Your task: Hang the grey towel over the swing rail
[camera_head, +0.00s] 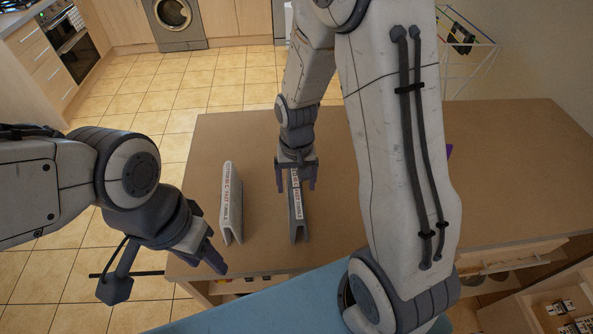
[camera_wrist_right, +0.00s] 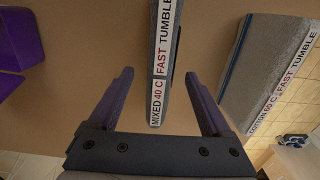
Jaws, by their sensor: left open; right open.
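Two folded, tent-shaped grey pieces stand on the brown table. The darker grey one (camera_head: 300,228) has a label reading "MIXED 40 C FAST TUMBLE" in the right wrist view (camera_wrist_right: 163,60). The paler one (camera_head: 232,205) stands to its left and also shows in the right wrist view (camera_wrist_right: 262,65), labelled cotton. My right gripper (camera_head: 296,180) is open over the far end of the darker piece, which shows between its fingers; contact cannot be told. My left gripper (camera_head: 215,256) is open and empty near the table's front left corner. A thin dark rod (camera_head: 150,273) beside that corner may be the swing rail.
The brown table (camera_head: 500,180) is mostly bare to the right. A purple object (camera_head: 449,151) is partly hidden behind my right arm. Open shelves (camera_head: 490,268) lie below the front edge. A drying rack (camera_head: 472,50) stands behind. Tiled floor (camera_head: 150,110) is clear at left.

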